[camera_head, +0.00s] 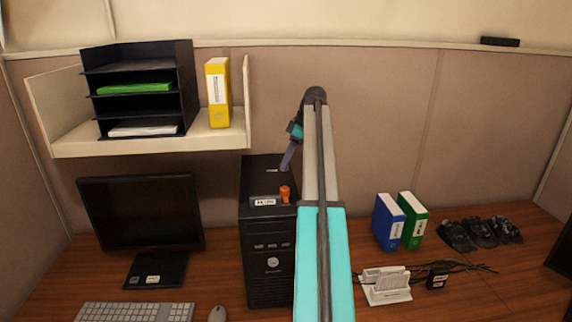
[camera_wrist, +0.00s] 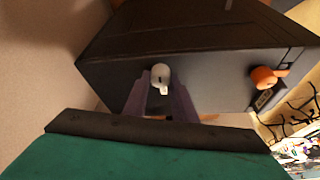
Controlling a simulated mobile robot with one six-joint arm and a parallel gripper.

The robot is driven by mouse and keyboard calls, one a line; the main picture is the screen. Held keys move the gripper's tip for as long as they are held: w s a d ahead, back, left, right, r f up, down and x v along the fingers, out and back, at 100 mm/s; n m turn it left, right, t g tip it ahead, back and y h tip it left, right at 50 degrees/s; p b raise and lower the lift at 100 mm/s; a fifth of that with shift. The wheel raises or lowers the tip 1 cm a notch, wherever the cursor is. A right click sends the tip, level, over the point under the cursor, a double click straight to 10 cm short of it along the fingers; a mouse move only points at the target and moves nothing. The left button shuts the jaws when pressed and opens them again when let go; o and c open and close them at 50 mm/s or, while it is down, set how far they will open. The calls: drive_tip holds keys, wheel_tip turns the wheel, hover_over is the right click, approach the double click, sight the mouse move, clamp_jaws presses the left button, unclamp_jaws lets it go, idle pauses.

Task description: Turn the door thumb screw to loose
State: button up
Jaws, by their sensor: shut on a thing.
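A black computer tower (camera_head: 267,250) stands on the desk. In the wrist view, a pale grey thumb screw (camera_wrist: 160,75) with a small lever sits on a face of the tower (camera_wrist: 200,40). The two purple fingers of my gripper (camera_wrist: 161,89) are shut on it, one on each side. In the head view, my gripper (camera_head: 286,163) reaches down to the top of the tower near its back right edge, and the held screw is hidden. An orange knob (camera_head: 285,193) sits apart, nearer the tower's front; it also shows in the wrist view (camera_wrist: 264,77).
A monitor (camera_head: 140,215), keyboard (camera_head: 135,312) and mouse (camera_head: 217,313) are left of the tower. A shelf (camera_head: 90,147) with a black tray rack (camera_head: 188,85) and yellow binder (camera_head: 217,92) hangs behind. Blue (camera_head: 388,222) and green (camera_head: 412,221) binders stand right.

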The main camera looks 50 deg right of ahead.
drive_tip(key=shift+n, duration=0.4)
drive_tip(key=o, duration=1)
drive_tip(key=shift+o, duration=0.2)
drive_tip(key=shift+d+r, duration=0.1)
drive_tip(key=shift+s+d+r+b, duration=0.1)
drive_tip(key=shift+d+r+b, duration=0.1)
drive_tip(key=shift+r+b, duration=0.25)
drive_tip(key=p+v, duration=0.5)
drive_tip(key=v, duration=0.7)
drive_tip(key=shift+r, duration=0.3)
